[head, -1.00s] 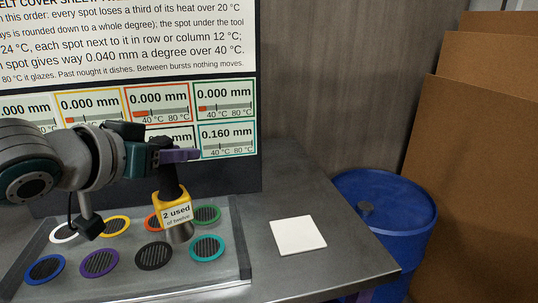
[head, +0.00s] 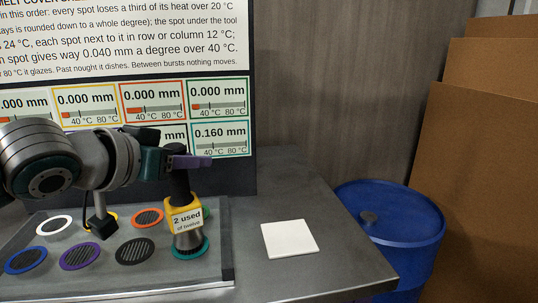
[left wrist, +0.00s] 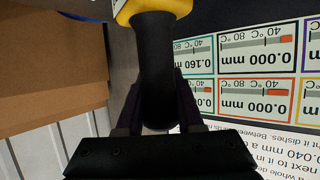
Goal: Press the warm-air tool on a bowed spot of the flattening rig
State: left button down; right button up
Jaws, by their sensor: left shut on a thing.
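My left gripper (head: 188,163) is shut on the black handle of the warm-air tool (head: 184,219). I cannot tell whether the nozzle touches. The teal panel (head: 220,137) reads 0.160 mm; the orange panel (head: 152,100) reads 0.000 mm. In the left wrist view, the purple fingers (left wrist: 156,105) grip the dark handle (left wrist: 155,65). My right gripper is not in view.
Other ringed spots are white (head: 54,225), orange (head: 147,217), blue (head: 26,260), purple (head: 80,256) and black (head: 135,251). A white square pad (head: 289,239) lies on the clear bench right of the rig. A blue drum (head: 395,225) stands beyond the bench.

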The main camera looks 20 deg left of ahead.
pick_arm(q)
jog(key=shift+f, duration=0.3)
dwell(0.5)
jog(key=shift+f+b, duration=0.35)
dwell(0.9)
notch_tip(320, 180, up, 5)
jog(key=p, duration=0.5)
jog(key=shift+f, duration=0.2)
jog(key=shift+d, duration=0.15)
